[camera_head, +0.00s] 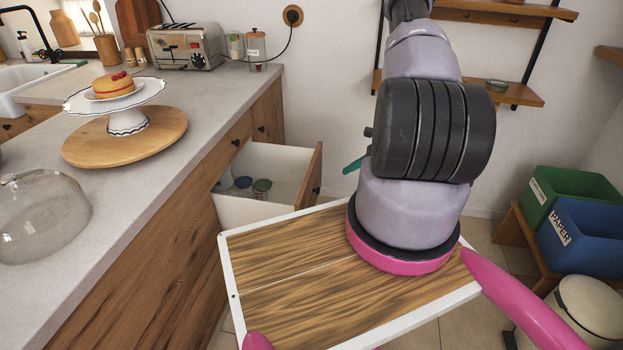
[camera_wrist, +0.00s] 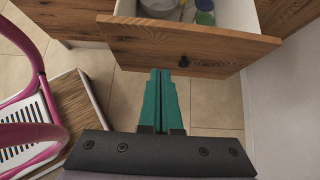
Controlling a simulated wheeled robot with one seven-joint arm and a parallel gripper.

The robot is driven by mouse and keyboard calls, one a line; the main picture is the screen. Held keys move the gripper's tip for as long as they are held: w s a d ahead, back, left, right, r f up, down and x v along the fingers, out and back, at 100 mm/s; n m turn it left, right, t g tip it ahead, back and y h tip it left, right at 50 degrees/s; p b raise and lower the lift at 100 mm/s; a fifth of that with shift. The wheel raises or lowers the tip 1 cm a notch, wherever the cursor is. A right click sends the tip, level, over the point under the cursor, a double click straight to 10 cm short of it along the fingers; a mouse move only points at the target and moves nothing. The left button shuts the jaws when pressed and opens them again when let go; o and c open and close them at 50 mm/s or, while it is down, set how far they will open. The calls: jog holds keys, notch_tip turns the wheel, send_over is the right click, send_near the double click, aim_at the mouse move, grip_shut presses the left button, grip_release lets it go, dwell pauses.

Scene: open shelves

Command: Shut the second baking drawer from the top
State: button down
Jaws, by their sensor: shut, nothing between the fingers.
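An open drawer (camera_head: 314,181) with a wooden front and white inside sticks out from the far end of the counter cabinet. It holds a few containers. In the wrist view, the drawer front (camera_wrist: 187,46) with its dark round knob (camera_wrist: 183,62) lies just ahead of my gripper. My gripper (camera_wrist: 161,76) has green fingers pressed together with nothing between them. Its tips point at the drawer front, just left of the knob; I cannot tell if they touch it. In the head view, only a bit of green finger (camera_head: 353,165) shows beside my arm, right of the drawer.
The grey counter (camera_head: 215,100) carries a cake stand (camera_head: 128,118), a glass dome (camera_head: 42,215) and a toaster (camera_head: 186,46). Wall shelves (camera_head: 515,92) hang behind my arm. A green bin (camera_head: 570,190) and a blue bin (camera_head: 585,235) stand at the right.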

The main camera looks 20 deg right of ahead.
jog(key=shift+w+a+r+x, duration=0.15)
jog(key=shift+a+r+x, duration=0.15)
jog(key=shift+x, duration=1.9)
jog(key=shift+w+a+r+x, duration=0.15)
jog(key=shift+r+x, duration=0.15)
jog(key=shift+x, duration=1.9)
jog(key=shift+w+a+r+x, duration=0.2)
jog(key=shift+a+r+x, duration=0.1)
jog(key=shift+x, duration=1.9)
jog(key=w+a, duration=0.9)
jog(key=a, duration=0.4)
jog(key=w+a, duration=0.9)
jog(key=a, duration=0.5)
